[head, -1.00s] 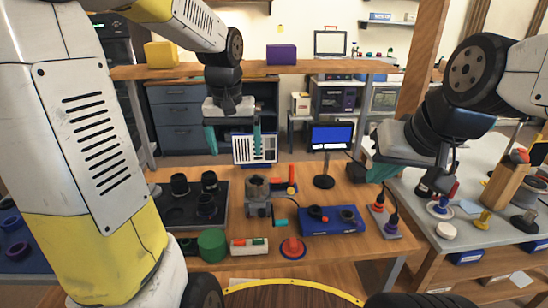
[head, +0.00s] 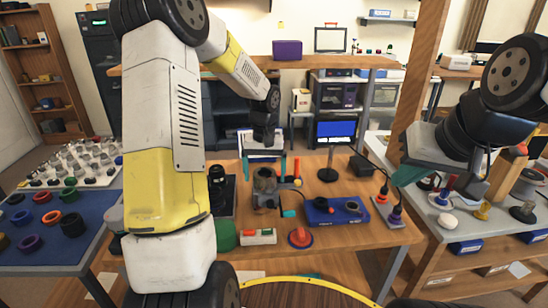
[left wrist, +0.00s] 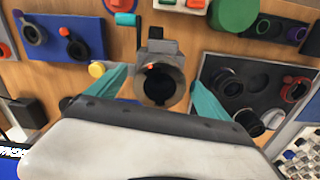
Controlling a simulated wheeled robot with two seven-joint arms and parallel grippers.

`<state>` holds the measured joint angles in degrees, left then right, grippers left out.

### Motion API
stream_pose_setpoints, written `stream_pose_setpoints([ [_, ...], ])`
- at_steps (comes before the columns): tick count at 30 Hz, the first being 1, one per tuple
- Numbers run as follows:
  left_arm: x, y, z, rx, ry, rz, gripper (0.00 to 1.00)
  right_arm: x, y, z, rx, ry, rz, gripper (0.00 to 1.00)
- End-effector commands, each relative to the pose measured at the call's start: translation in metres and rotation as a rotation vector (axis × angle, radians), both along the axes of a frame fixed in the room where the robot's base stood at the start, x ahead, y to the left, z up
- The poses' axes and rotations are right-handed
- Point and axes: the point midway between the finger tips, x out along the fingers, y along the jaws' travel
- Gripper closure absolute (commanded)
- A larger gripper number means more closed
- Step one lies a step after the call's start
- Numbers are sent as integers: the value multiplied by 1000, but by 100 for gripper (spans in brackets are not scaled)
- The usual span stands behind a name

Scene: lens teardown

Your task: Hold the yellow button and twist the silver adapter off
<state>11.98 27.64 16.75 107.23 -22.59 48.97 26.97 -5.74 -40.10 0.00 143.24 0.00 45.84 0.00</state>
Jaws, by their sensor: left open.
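The silver adapter (left wrist: 165,84) is a grey ring with a dark bore on an upright mount, seen from above in the left wrist view. It also shows on the table in the head view (head: 265,182). A round yellow button (left wrist: 97,69) lies beside the mount, near one finger in the left wrist view. My left gripper (head: 262,168) points down, open and empty, its teal fingers on either side above the adapter, not visibly touching it. My right gripper (head: 425,175) hangs over the right side, away from the adapter; its jaw gap is unclear.
A blue block with dark rings (head: 333,211), a red disc (head: 300,238) and a white box with coloured buttons (head: 259,236) stand near the adapter. A dark tray with lens rings (left wrist: 237,88) lies beside it. A grey side bench (head: 455,232) holds small parts.

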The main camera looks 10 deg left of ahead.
Motion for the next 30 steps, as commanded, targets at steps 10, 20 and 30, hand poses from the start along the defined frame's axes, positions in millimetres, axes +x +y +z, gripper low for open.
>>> stream_pose_setpoints([
  [10,0,0,-10,0,-1,0,10,0,0,0,0,0,0,100],
  [20,0,0,-9,0,-1,0,61,0,0,0,0,0,0,100],
  [30,0,-1,-9,1,-3,187,79,0,0,0,0,0,0,100],
])
